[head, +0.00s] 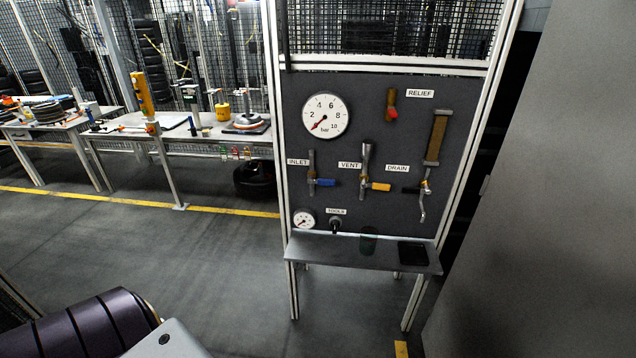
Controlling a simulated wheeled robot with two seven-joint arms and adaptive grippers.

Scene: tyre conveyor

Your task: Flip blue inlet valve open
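The inlet valve's blue handle (325,182) is on the dark panel (345,146), under the INLET label (298,162). The handle points sideways to the right, across its upright grey pipe (312,166). To its right are the vent valve with a yellow-orange handle (380,186) and the drain valve with a dark handle (411,190), both also labelled. Neither of my grippers is in view. A dark rounded part and a grey part at the lower left look like my own arm or body.
A large gauge (325,117) and a red-tipped relief valve (392,112) are above the valves. A narrow shelf (340,254) with dark items juts out below. Workbenches (175,130) stand at the back left. The floor (180,260) before the panel is clear.

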